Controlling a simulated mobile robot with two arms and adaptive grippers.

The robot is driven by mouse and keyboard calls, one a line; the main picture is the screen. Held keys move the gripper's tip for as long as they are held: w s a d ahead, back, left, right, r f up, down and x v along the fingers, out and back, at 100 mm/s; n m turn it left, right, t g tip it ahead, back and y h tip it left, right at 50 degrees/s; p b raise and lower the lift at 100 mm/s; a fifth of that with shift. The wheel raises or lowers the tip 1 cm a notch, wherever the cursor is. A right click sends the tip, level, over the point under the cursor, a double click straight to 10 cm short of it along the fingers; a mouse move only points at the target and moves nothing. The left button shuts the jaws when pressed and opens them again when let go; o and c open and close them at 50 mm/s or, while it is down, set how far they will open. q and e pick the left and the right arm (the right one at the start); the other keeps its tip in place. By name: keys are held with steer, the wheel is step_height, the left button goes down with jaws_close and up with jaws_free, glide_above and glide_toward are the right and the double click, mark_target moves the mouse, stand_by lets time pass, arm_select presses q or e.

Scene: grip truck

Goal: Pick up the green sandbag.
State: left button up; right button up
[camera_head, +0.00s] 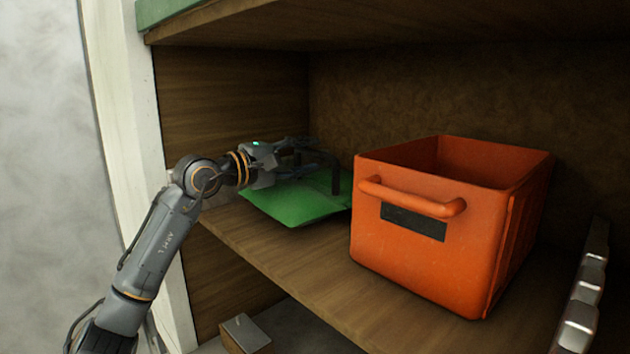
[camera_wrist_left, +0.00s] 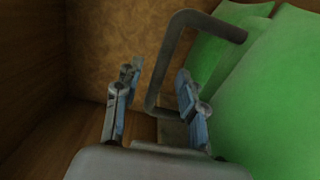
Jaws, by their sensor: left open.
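The green sandbag (camera_head: 302,204) lies on the wooden shelf, left of the orange crate. A grey loop handle (camera_head: 336,178) stands up at its far right side. My left gripper (camera_head: 314,155) is open and empty, above the sandbag and close to the handle. In the left wrist view, the sandbag (camera_wrist_left: 275,100) fills the right side. One leg of the handle (camera_wrist_left: 156,75) shows between the two open fingers (camera_wrist_left: 158,100), its top bar reaching right over the green cloth. I cannot tell whether the fingers touch the handle. My right gripper is not in view.
The orange crate (camera_head: 400,257) with a front handle stands close to the right of the sandbag. A wooden side wall (camera_head: 232,105) is on the left and an upper shelf (camera_head: 330,22) overhead. A small box (camera_head: 245,333) sits below. Silvery shapes (camera_head: 585,295) line the right edge.

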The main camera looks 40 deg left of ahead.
arm_select(q)
steer(key=shift+w+d+r+p, duration=0.15)
steer(key=shift+w+p, duration=0.4)
steer(key=shift+w, duration=0.5)
steer(key=shift+w+d, duration=0.1)
steer(key=shift+w, duration=0.15)
steer(key=shift+s, duration=0.1)
jaws_close()
steer(key=shift+f, duration=0.2)
steer(key=shift+w+f, duration=0.1)
steer(key=shift+w, duration=0.15)
steer(key=shift+s+r, duration=0.15)
steer(key=shift+r, duration=0.25)
